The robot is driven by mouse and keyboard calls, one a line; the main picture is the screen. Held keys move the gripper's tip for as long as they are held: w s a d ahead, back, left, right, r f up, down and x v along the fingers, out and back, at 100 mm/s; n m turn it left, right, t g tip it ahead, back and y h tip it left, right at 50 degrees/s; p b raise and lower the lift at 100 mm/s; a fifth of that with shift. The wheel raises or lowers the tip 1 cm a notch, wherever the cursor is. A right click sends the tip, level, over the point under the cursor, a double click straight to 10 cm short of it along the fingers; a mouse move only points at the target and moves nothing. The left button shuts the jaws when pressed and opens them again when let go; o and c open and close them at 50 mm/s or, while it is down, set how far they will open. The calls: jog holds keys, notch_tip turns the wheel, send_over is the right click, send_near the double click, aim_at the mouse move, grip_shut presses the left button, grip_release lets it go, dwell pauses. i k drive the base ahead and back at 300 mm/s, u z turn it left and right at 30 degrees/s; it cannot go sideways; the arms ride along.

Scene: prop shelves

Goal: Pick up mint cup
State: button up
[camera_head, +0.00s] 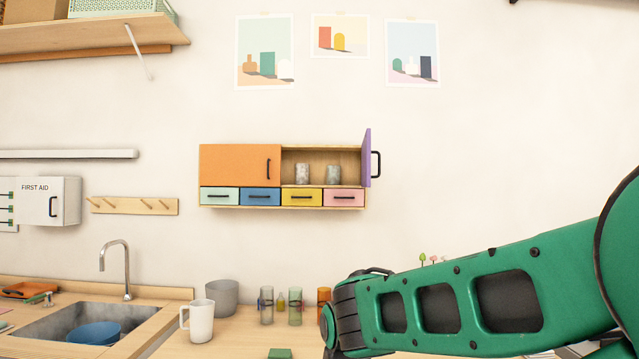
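No cup of a clear mint colour shows in the head view. A whitish mug (201,322) with its handle to the left stands upright on the wooden counter right of the sink. Two mottled grey cups (333,175) stand in the open right part of the wall cabinet. My green arm crosses the lower right and reaches left over the counter. My gripper is out of view, so its state and anything in it cannot be seen. The arm hides part of the counter.
A grey pot (223,297) stands behind the mug. Several small containers, including a greenish one (295,307), stand near my arm. The sink (64,323) holds a blue bowl (94,333). The cabinet's purple door (367,158) stands open; its orange door (235,166) is closed.

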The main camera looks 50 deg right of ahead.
aim_at(333, 172)
jog(key=z, duration=0.45)
jog(key=i, duration=0.95)
jog(key=z, duration=0.65)
